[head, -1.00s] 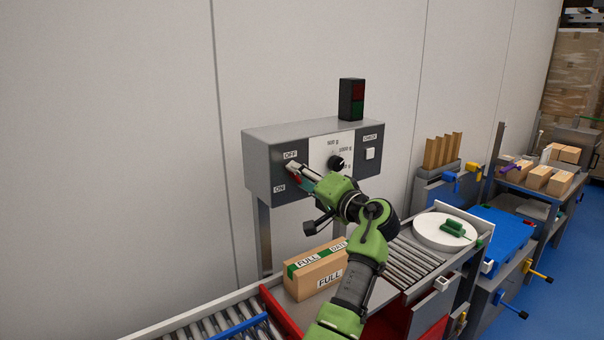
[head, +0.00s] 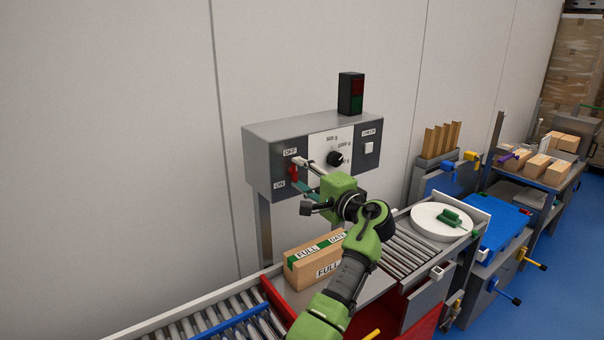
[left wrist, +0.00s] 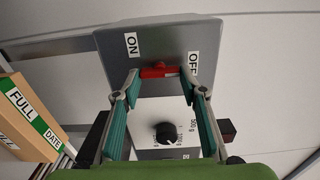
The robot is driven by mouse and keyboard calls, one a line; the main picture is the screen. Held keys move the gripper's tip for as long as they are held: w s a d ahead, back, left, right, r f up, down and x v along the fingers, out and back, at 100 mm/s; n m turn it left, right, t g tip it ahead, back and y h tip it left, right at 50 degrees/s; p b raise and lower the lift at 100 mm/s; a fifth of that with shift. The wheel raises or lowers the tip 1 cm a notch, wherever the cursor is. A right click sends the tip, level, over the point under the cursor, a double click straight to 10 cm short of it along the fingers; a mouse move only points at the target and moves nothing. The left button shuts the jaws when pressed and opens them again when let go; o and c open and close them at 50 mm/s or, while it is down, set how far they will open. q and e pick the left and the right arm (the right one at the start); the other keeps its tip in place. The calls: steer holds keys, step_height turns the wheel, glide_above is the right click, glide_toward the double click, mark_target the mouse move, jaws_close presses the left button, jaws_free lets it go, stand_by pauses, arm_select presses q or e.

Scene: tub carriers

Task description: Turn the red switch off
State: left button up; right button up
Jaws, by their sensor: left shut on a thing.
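The red switch (head: 294,172) is on the left of the front of a grey control box (head: 262,165), between an OFF label (head: 290,150) above and an ON label (head: 279,184) below. In the left wrist view the red switch (left wrist: 156,72) lies between the fingertips, with ON on its left and OFF on its right. My left gripper (head: 303,174) is shut on the red switch, one fingertip near each end of it. The left gripper also shows in the left wrist view (left wrist: 158,76). Which way the switch is set is hard to tell. My right gripper is not in view.
The box also carries a black knob (head: 335,158), a white button (head: 369,148) and a red-green lamp (head: 351,94) on top. A FULL carton (head: 316,262) stands below my left arm. A round white plate (head: 428,228) and roller conveyor (head: 400,252) lie to the right.

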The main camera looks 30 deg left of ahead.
arm_select(q)
steer(key=shift+r, duration=0.2)
steer(key=o, duration=1.1)
steer(key=shift+a, duration=0.1)
steer(key=shift+o, duration=0.2)
steer(key=shift+w+f, duration=0.1)
steer(key=shift+f, duration=0.05)
steer(key=v, duration=1.2)
steer(key=shift+f, duration=0.1)
